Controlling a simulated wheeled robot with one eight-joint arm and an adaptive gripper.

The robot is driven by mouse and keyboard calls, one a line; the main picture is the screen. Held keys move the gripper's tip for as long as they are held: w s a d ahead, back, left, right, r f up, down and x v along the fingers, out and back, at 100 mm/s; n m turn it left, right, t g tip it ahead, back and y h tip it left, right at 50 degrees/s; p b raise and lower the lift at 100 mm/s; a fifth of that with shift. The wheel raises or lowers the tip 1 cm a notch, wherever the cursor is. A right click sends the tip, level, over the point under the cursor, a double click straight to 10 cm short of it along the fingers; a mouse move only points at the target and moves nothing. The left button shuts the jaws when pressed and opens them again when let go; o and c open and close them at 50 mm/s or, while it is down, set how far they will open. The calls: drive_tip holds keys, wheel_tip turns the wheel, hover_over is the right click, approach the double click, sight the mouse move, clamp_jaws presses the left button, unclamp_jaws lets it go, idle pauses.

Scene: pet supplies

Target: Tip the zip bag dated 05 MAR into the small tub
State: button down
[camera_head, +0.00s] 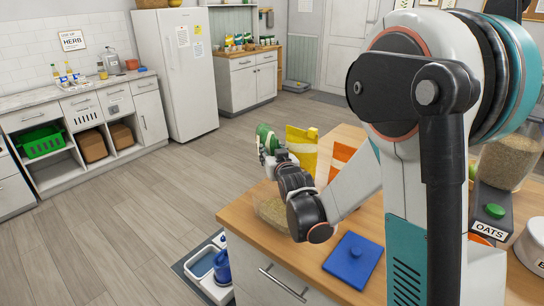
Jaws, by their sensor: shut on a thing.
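My gripper (268,155) is above the near left corner of the wooden counter. It is shut on a small green and white thing (265,137); I cannot tell whether this is the zip bag, and no date is readable. Below my gripper stands a clear tub (268,209) with tan contents, partly hidden by my arm. A yellow bag (301,151) with a pale band and a yellow piece at its top stands just right of my gripper. An orange and white bag (341,156) is further right, partly hidden by my arm.
A blue lid-like square (353,260) lies on the wooden counter (303,258). At right are a clear container of grain (509,160), a dark box marked OATS (491,222) and a white bowl (532,245). Blue and white containers (208,267) sit on the floor at left.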

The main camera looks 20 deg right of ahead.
sight(275, 146)
drive_tip(key=shift+s+r+t+b, duration=0.35)
drive_tip(key=shift+r+t+b, duration=0.25)
drive_tip(key=shift+t+b, duration=0.6)
drive_tip(key=shift+s+r+t+b, duration=0.85)
drive_tip(key=shift+t+b, duration=0.35)
drive_tip(key=shift+b, duration=0.95)
drive_tip(key=shift+s+r+t, duration=0.2)
drive_tip(key=shift+r+t, duration=0.25)
drive_tip(key=shift+t, duration=0.15)
